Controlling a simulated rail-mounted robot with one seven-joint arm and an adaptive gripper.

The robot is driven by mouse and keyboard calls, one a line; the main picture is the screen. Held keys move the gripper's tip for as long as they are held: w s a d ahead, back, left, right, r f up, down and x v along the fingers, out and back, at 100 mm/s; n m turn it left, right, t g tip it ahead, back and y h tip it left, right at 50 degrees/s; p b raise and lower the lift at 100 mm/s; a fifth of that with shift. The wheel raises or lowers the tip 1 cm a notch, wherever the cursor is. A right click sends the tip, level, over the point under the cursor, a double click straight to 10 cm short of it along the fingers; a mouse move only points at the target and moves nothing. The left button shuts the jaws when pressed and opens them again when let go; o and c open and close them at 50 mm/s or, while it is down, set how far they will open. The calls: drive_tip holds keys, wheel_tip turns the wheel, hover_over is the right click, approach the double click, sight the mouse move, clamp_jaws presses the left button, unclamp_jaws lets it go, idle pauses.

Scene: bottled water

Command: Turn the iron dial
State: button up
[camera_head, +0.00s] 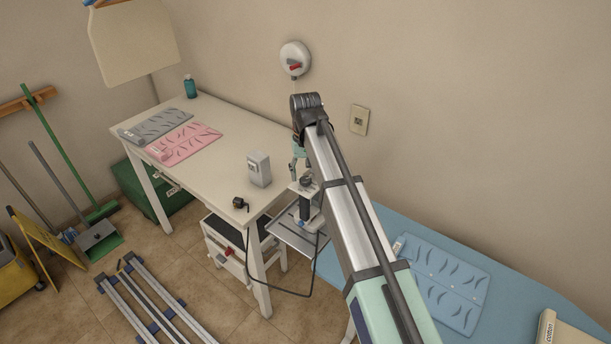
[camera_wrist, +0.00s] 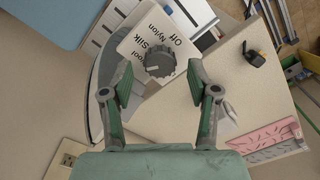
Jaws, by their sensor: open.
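The iron dial (camera_wrist: 160,62) is a dark grey ribbed knob in the wrist view. It sits on a white plate (camera_wrist: 138,38) with the words Off, Nylon, Silk and Wool. A light pointer mark shows on the knob. My gripper (camera_wrist: 158,83) is open, with one green-and-dark finger on each side of the dial. Gaps show between the fingers and the knob; I cannot tell the depth. In the head view my gripper (camera_head: 298,163) hangs over the iron (camera_head: 305,187) at the right end of the white table. My arm and gripper hide part of the iron there.
The white table (camera_head: 215,142) bears a pink mat (camera_head: 184,142), a grey mat (camera_head: 157,124), a teal bottle (camera_head: 190,88) and a pale grey box (camera_head: 259,169). A blue ironing board (camera_head: 386,233) lies at the right. A wall socket (camera_head: 359,120) is behind my arm.

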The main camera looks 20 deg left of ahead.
sight(305, 178)
wheel_tip(305, 178, up, 11)
drive_tip(key=shift+f, duration=0.2)
idle(0.6)
